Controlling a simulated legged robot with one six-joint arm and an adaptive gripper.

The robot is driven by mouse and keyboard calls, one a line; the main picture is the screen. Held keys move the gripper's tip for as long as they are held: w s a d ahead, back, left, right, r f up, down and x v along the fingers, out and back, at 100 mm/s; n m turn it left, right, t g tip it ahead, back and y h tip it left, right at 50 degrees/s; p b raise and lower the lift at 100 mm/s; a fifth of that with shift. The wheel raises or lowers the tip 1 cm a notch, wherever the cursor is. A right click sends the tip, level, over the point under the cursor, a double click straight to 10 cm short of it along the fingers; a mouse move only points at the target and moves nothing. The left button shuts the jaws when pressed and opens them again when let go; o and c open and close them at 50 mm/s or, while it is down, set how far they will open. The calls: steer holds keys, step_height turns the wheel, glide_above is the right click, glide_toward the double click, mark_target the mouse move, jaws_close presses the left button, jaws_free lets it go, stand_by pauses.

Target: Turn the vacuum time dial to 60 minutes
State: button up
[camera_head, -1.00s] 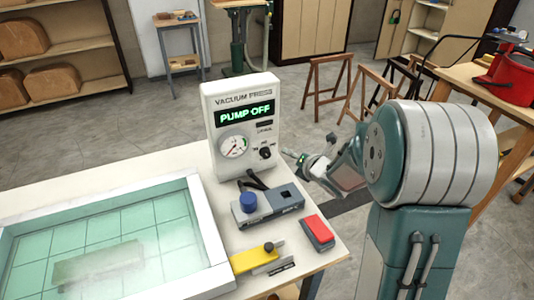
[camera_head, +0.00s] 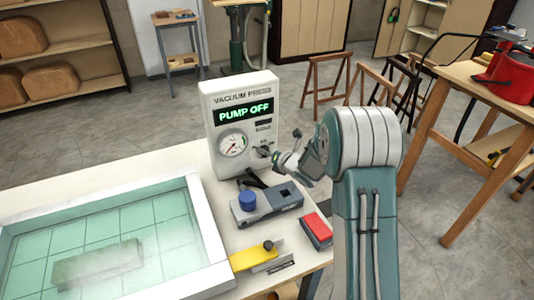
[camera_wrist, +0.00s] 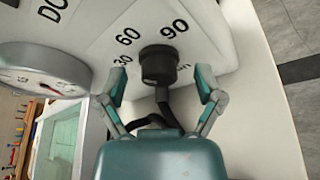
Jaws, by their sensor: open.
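The vacuum press control box (camera_head: 240,90) stands upright on the table, its display reading PUMP OFF. Its black time dial (camera_wrist: 158,64) shows in the wrist view, with 30, 60 and 90 printed around it. I cannot make out a pointer mark on the dial. In the head view the dial (camera_head: 263,151) is partly covered by my gripper (camera_head: 283,148). In the wrist view my gripper (camera_wrist: 161,82) is open, with one finger on each side of the dial and gaps between.
A round gauge (camera_head: 233,144) sits left of the dial. Below are a grey box with a blue knob (camera_head: 247,199), a red-topped block (camera_head: 316,229) and a yellow tool (camera_head: 252,256). The glass-topped press frame (camera_head: 208,240) fills the left. A black cable (camera_wrist: 162,100) hangs under the dial.

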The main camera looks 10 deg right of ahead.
steer(key=shift+w+a, duration=0.1)
steer(key=shift+w, duration=0.1)
steer(key=shift+c, duration=0.3)
steer(key=c, duration=1.1)
steer(key=shift+f+m+y, duration=0.15)
steer(key=shift+m+y, duration=0.75)
steer(key=shift+m, duration=0.7)
